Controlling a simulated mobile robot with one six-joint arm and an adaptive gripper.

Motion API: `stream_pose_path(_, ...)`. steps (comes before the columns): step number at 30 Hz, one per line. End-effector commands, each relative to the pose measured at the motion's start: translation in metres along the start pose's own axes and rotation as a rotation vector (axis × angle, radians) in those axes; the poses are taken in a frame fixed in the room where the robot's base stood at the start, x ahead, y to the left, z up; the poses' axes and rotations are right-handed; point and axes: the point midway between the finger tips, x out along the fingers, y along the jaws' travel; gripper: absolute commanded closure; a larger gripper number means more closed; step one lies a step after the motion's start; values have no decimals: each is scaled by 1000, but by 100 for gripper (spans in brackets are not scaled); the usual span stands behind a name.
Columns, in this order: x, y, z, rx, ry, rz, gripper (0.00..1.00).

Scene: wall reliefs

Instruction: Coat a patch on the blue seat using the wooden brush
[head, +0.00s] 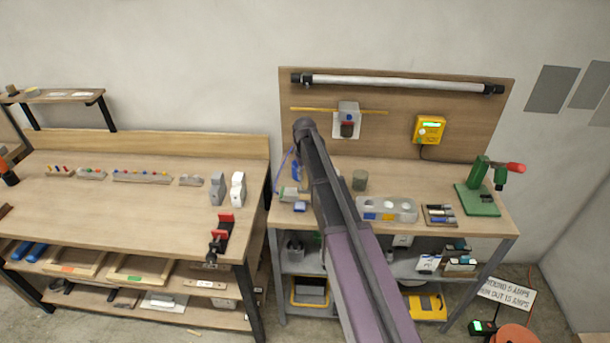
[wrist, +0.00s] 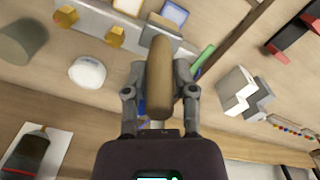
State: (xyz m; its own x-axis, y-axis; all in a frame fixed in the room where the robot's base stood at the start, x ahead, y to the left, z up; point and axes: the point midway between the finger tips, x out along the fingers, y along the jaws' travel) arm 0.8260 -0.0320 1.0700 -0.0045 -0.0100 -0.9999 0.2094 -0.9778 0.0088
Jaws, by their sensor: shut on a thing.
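My gripper (wrist: 158,75) is shut on a brown wooden handle, which looks like the wooden brush (wrist: 160,65). The handle stands out between the two grey fingers, and its bristle end is not clearly visible. A small square piece with a blue rim and a pale face (wrist: 172,14), possibly the blue seat, lies beyond the brush at the top of the wrist view. A small blue-topped block (head: 299,207) lies near the front left of the right bench in the head view. I cannot tell whether it is the same piece. My arm hides the gripper in the head view.
Around the bench are a grey cylinder (wrist: 20,40), a white dome (wrist: 87,72), a block with yellow knobs (wrist: 90,30) and grey-white jagged blocks (wrist: 240,92). A clear tray (head: 386,209) and green press (head: 479,200) stand right. The left bench (head: 120,205) has free room.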

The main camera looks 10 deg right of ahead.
Motion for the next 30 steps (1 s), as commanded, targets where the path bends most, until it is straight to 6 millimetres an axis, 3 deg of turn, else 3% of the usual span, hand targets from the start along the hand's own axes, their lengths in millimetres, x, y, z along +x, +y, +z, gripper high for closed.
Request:
stream_pose_path(6, -17, 0, 0, 0, 0, 0, 100)
stream_pose_path(22, -21, 0, 0, 0, 0, 0, 100)
stream_pose_path(30, -38, 0, 0, 0, 0, 0, 100)
